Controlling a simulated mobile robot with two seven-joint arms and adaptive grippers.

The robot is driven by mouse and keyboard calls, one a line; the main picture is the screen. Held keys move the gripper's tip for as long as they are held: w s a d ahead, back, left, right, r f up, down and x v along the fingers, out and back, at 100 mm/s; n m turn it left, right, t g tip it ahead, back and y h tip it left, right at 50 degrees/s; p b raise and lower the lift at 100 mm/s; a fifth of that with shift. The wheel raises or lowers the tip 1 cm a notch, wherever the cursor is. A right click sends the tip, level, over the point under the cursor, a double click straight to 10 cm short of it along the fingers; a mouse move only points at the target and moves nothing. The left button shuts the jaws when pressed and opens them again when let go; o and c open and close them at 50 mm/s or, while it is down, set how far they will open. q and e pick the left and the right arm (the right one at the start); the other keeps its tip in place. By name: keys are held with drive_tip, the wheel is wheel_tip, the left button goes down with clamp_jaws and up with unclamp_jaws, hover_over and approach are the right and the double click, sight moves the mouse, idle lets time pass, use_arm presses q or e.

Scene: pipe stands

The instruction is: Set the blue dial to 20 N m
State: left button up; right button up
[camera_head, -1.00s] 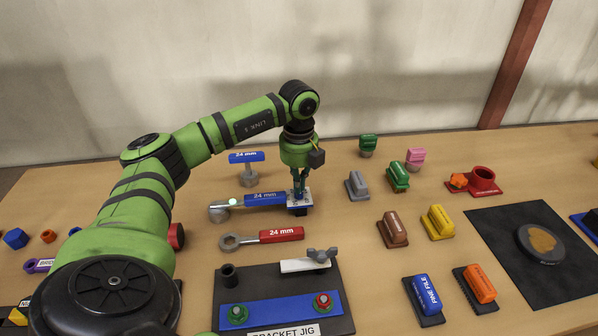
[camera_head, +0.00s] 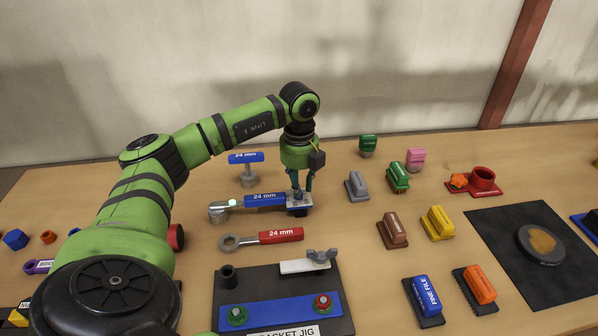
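The blue torque wrench (camera_head: 263,200), marked 24 mm, lies on the table with its metal head at the left. A small pale plate with blue on it (camera_head: 298,205) sits at the right end of its handle. The dial and its reading are too small to make out there. My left gripper (camera_head: 302,191) points straight down over this plate, its two fingers apart and their tips at or just above it. I cannot tell whether the fingertips touch anything. My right gripper is not in view.
A red 24 mm wrench (camera_head: 272,237) lies just in front, and a blue-handled T-shaped tool (camera_head: 247,158) stands behind. A dark jig board (camera_head: 345,310) is nearer. Grey (camera_head: 358,186) and green (camera_head: 397,178) brush-like blocks stand to the right.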

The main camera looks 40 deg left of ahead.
use_arm(q)
drive_tip(key=shift+s+f, duration=0.15)
drive_tip(key=shift+f, duration=0.15)
drive_tip(key=shift+a+r+p, duration=0.2)
drive_tip(key=shift+r+p, duration=0.6)
drive_tip(key=shift+r, duration=0.1)
drive_tip(key=shift+r+p, duration=0.45)
drive_tip(key=shift+r, duration=0.25)
drive_tip(key=shift+w, duration=0.2)
wheel_tip(320, 180, up, 12)
drive_tip(key=shift+d, duration=0.1)
